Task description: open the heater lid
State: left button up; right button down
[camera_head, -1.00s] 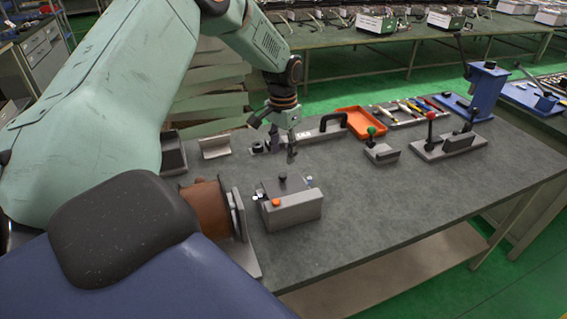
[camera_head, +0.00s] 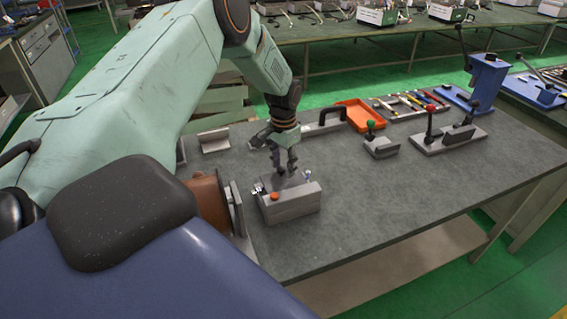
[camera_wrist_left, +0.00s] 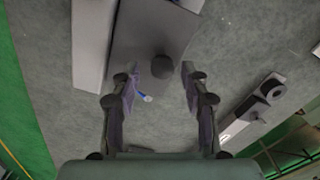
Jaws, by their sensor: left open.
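The heater is a grey metal box (camera_head: 292,207) near the left end of the workbench, with an orange button (camera_head: 275,196) on its front edge. In the left wrist view, its flat lid (camera_wrist_left: 147,32) carries a dark round knob (camera_wrist_left: 163,66). My left gripper (camera_head: 287,171) points down just over the top of the box and hides most of the knob in the head view. In the left wrist view, the open fingers (camera_wrist_left: 160,80) stand on either side of the knob, with gaps showing. The lid looks closed. My right gripper is not in view.
A brown cylinder with an upright plate (camera_head: 238,208) stands close left of the heater. A black-handled block (camera_head: 324,130), an orange tray (camera_head: 360,115), a green-knobbed lever (camera_head: 371,126) and a red-knobbed lever (camera_head: 430,110) stand farther back. The bench right of the heater is clear.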

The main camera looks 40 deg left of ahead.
pick_arm(q)
jog(key=shift+s+a+r, duration=0.1)
jog(key=shift+s+a, duration=0.1)
jog(key=shift+s, duration=0.05)
jog(key=shift+c, duration=1.1)
jog(key=shift+w+d, duration=0.1)
jog(key=shift+w, duration=0.2)
jog(key=c, duration=0.4)
jog(key=shift+s, duration=0.15)
grip_shut()
